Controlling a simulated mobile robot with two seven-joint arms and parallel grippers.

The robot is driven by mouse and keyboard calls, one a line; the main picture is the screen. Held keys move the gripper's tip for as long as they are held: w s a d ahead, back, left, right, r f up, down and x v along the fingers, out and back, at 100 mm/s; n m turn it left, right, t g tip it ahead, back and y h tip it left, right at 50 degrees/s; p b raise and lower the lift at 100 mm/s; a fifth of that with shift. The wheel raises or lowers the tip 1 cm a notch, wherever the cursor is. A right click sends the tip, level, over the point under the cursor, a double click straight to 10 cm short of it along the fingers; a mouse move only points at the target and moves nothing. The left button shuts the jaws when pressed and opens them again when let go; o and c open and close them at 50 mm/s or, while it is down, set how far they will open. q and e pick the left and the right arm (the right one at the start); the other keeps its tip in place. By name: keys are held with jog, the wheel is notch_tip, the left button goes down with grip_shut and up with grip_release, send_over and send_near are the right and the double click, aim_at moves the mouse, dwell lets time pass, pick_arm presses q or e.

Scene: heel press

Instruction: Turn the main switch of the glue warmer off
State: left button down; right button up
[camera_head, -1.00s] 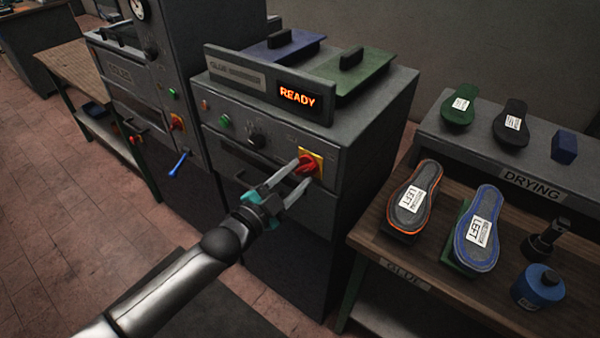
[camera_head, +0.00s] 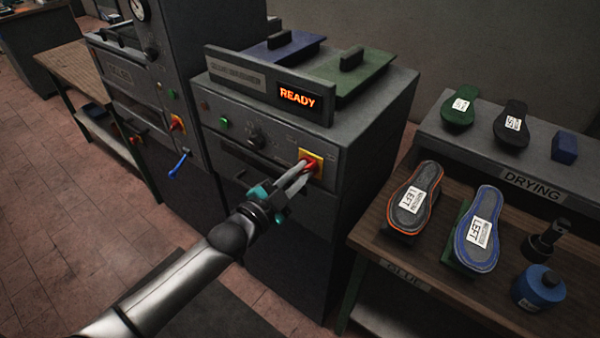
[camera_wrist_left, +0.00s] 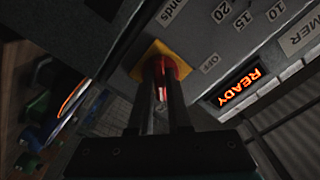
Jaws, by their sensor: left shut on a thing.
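The glue warmer (camera_head: 355,145) is a grey cabinet with a lit display (camera_head: 297,97) reading READY. Its main switch is a red knob (camera_head: 311,163) on a yellow plate (camera_head: 317,157) at the right of the front panel. My left gripper (camera_head: 304,170) is shut on the red knob, with its fingers on either side of it. In the left wrist view the fingers (camera_wrist_left: 162,88) partly cover the red knob (camera_wrist_left: 168,68) in front of the yellow plate (camera_wrist_left: 155,52). The word OFF shows on the panel beside the plate. My right gripper is not in view.
A black dial (camera_head: 256,138) and a green button (camera_head: 224,122) sit left on the same panel. Another machine (camera_head: 150,85) with a blue lever (camera_head: 179,165) stands close on the left. A wooden bench (camera_head: 395,240) with shoe soles and a blue jar (camera_head: 538,288) is at the right.

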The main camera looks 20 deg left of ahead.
pick_arm(q)
jog(key=shift+n, duration=0.4)
jog(key=n+p, duration=0.1)
jog(key=n, duration=0.2)
jog(key=shift+n, duration=0.4)
jog(key=n+p, duration=0.1)
jog(key=n, duration=0.3)
jog(key=shift+n, duration=0.3)
jog(key=n, duration=0.8)
jog(key=shift+d+f+n, duration=0.1)
jog(key=shift+n, duration=0.2)
jog(key=c, duration=0.9)
grip_release()
jog(key=shift+o, duration=0.2)
jog(key=shift+s, duration=0.1)
